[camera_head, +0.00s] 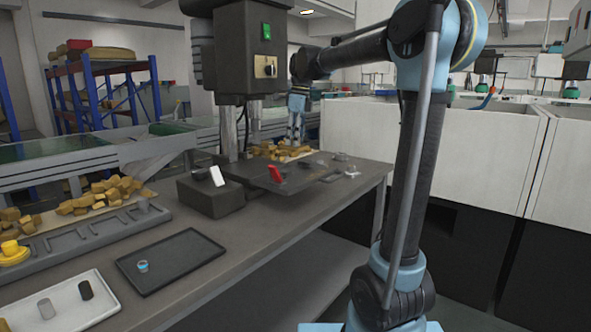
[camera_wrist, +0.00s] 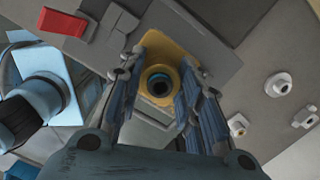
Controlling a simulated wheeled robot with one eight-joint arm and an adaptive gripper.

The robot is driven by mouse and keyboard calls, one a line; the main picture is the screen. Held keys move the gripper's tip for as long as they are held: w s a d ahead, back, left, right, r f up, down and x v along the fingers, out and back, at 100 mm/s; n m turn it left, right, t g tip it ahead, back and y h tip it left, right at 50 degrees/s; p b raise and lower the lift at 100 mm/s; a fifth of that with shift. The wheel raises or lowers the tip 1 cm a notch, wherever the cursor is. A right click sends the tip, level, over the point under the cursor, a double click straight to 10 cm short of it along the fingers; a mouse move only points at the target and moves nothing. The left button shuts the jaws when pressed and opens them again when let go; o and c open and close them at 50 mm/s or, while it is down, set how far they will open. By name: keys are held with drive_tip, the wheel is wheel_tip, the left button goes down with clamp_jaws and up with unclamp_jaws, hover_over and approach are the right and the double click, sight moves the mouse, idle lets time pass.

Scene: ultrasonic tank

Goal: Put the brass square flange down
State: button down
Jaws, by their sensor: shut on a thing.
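The brass square flange (camera_wrist: 164,55) shows in the wrist view between the fingers of my gripper (camera_wrist: 162,88). It is a yellow plate with a dark round hole in a bluish ring. The fingers are shut on it from both sides and hide parts of its edges. Grey surfaces lie beyond it, and I cannot tell whether it touches them. In the head view my arm reaches behind the drill press (camera_head: 237,52), and the flange cannot be made out.
A red part (camera_wrist: 62,22) lies left of the flange in the wrist view. Several pale fittings, one a round fitting (camera_wrist: 278,84), lie to the right. On the bench, a black tray (camera_head: 195,246) holds a small ring and has free room. A white tray (camera_head: 100,309) holds two cylinders.

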drive_tip(key=shift+f, duration=4.5)
drive_tip(key=c, duration=1.2)
unclamp_jaws()
drive_tip(key=shift+f, duration=0.1)
drive_tip(key=shift+o, duration=0.2)
drive_tip(key=r, duration=0.4)
drive_tip(key=d+r, duration=0.1)
drive_tip(key=r, duration=0.7)
drive_tip(key=shift+s+d+r, duration=0.1)
drive_tip(key=shift+s+d, duration=0.1)
drive_tip(key=shift+d, duration=0.05)
drive_tip(key=s+d+f+n, duration=0.6)
drive_tip(key=s+f+n, duration=0.1)
drive_tip(key=s+f, duration=0.3)
drive_tip(key=s+d+f+n+t+h, duration=0.1)
drive_tip(key=s+d+f+n, duration=0.6)
drive_tip(key=s+f, duration=0.4)
drive_tip(key=s+d+f+n, duration=0.7)
drive_tip(key=s+f, duration=0.3)
drive_tip(key=shift+s+f+t, duration=0.2)
drive_tip(key=shift+f+t, duration=0.05)
drive_tip(key=shift+t, duration=0.15)
